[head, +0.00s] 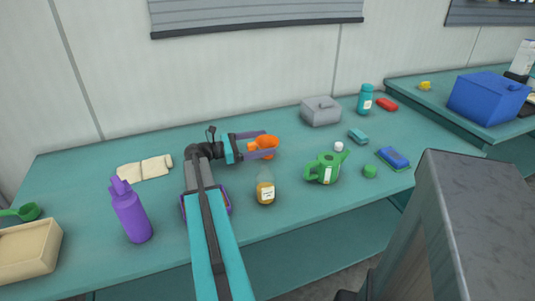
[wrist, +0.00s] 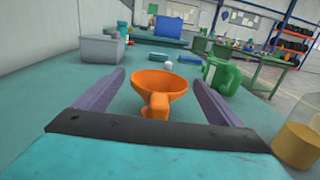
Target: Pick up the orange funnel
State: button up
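The orange funnel (head: 267,142) stands on the teal bench, its wide mouth upward. In the wrist view the funnel (wrist: 160,90) sits between the two purple fingers, with its small handle toward me. My gripper (head: 267,144) reaches across the bench from the left with its fingers spread around the funnel. In the wrist view my gripper (wrist: 158,85) is open, with a gap between each finger and the funnel. The funnel's base is partly hidden by the finger in the head view.
A bottle with amber liquid (head: 265,190) and a green watering can (head: 326,168) stand close by. A grey box (head: 320,111) is behind to the right.

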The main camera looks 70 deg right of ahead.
aim_at(262, 142)
jog(key=c, duration=1.3)
jog(key=shift+r, duration=0.1)
jog(key=shift+c, duration=0.2)
jog(key=shift+r, duration=4.9)
